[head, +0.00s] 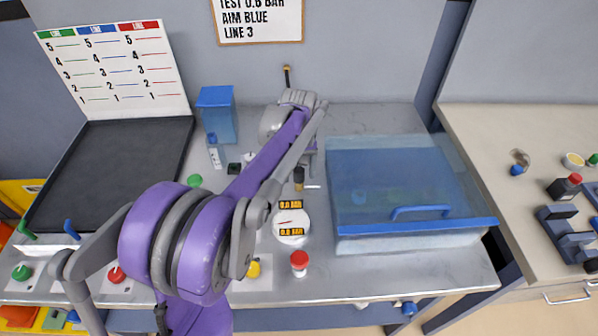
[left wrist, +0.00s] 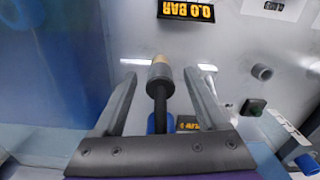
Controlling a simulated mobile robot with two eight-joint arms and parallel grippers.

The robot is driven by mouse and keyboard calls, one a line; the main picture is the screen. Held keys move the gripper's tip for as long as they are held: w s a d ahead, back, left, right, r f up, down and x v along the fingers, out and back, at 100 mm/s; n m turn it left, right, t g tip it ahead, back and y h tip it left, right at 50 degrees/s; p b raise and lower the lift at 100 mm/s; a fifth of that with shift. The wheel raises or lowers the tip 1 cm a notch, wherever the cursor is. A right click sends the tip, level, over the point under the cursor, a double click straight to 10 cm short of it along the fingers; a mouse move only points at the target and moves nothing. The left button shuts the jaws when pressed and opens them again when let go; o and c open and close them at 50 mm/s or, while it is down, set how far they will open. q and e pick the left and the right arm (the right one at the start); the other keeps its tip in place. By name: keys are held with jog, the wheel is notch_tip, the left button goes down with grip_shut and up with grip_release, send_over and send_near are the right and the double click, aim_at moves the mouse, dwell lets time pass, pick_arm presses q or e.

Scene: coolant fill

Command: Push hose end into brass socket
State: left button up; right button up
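My left gripper (left wrist: 170,70) is open, with one finger on each side of a dark hose end (left wrist: 160,84). The hose end has a grey collar and a brass-coloured tip, and gaps show between it and both fingers. In the head view my left gripper (head: 304,165) points down behind the gauge, and the dark hose end (head: 299,184) shows just below it. I cannot make out a separate brass socket; the brass colour at the tip may be part of the hose end or of the socket. My right gripper is not in view.
A round gauge (head: 291,222) with 0.0 BAR displays stands in front of my gripper. A blue-lidded clear box (head: 400,170) is close on the right. A blue container (head: 217,112) and a black tray (head: 110,170) are at left.

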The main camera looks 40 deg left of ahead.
aim_at(299, 170)
pick_arm(q)
jog(key=shift+r, duration=0.1)
notch_tip(299, 170, up, 11)
jog(key=shift+f+p, duration=0.15)
jog(key=shift+p, duration=0.2)
dwell(0.3)
